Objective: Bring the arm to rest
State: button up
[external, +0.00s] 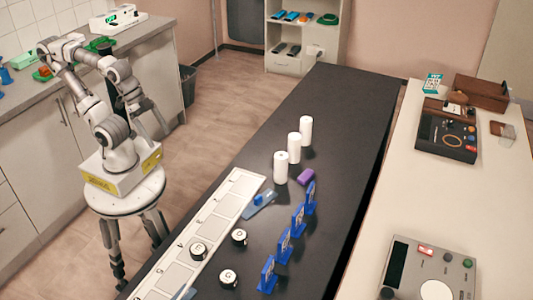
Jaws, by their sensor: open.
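My arm stands on a round white base at the left in the external view. It is folded up over itself, its bend near the counter edge. My gripper (152,128) hangs beside the arm, fingers pointing down, open and with nothing visible between them. It is in front of the grey cabinet fronts and apart from the black table (345,105).
The counter (150,38) lies behind my arm. Open floor (225,115) separates arm and table.

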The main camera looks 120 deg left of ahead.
notch_tip(320, 180, up, 16)
jog(key=p, duration=1.5)
notch_tip(320, 180, down, 29)
jog(key=b, duration=2.9)
